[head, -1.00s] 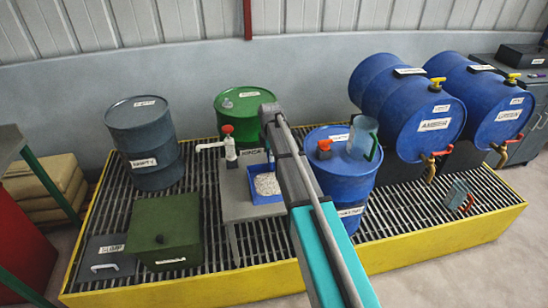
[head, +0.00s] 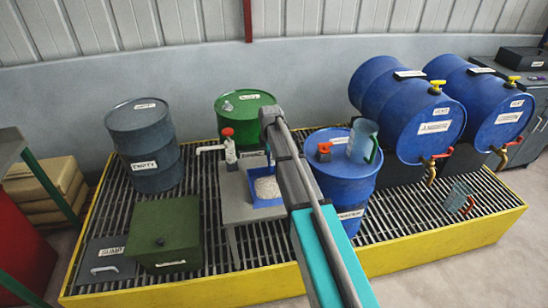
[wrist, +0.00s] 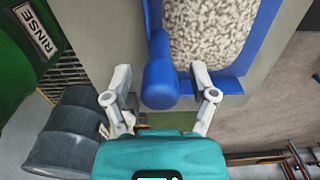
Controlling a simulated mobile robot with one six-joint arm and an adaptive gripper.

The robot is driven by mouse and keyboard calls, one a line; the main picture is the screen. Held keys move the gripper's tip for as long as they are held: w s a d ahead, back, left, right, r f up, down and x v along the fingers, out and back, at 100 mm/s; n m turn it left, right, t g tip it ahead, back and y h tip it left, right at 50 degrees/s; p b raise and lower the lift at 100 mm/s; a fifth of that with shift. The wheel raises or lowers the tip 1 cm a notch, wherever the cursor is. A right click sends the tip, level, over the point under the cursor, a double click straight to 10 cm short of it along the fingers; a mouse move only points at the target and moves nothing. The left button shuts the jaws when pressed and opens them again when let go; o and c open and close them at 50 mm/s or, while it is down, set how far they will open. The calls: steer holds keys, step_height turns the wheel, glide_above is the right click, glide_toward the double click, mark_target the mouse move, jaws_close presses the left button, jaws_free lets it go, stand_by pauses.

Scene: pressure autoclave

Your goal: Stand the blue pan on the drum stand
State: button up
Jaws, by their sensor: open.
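The blue pan (head: 268,203) holds pale speckled granules and sits on a small grey table. In the wrist view its blue rim (wrist: 230,86) and thick handle show close up. My gripper (wrist: 160,72) is open, with one finger on each side of the handle; whether either finger touches it I cannot tell. In the head view my arm hides the gripper and part of the pan. A dark stand (head: 395,174) under the lying blue drums may be the drum stand; no label confirms it.
A blue upright drum (head: 345,190) carrying a clear jug (head: 362,140) stands right of my arm. A green drum (head: 243,100) and a white tap with red knob (head: 228,145) are behind the table. A green box (head: 165,235) is left. Some grating at front right is clear.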

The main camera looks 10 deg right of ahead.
steer(key=shift+r+p, duration=5.9)
steer(key=shift+r, duration=0.05)
steer(key=shift+s, duration=0.4)
steer(key=s+m, duration=1.8)
steer(key=s, duration=0.9)
steer(key=shift+s+d, duration=0.15)
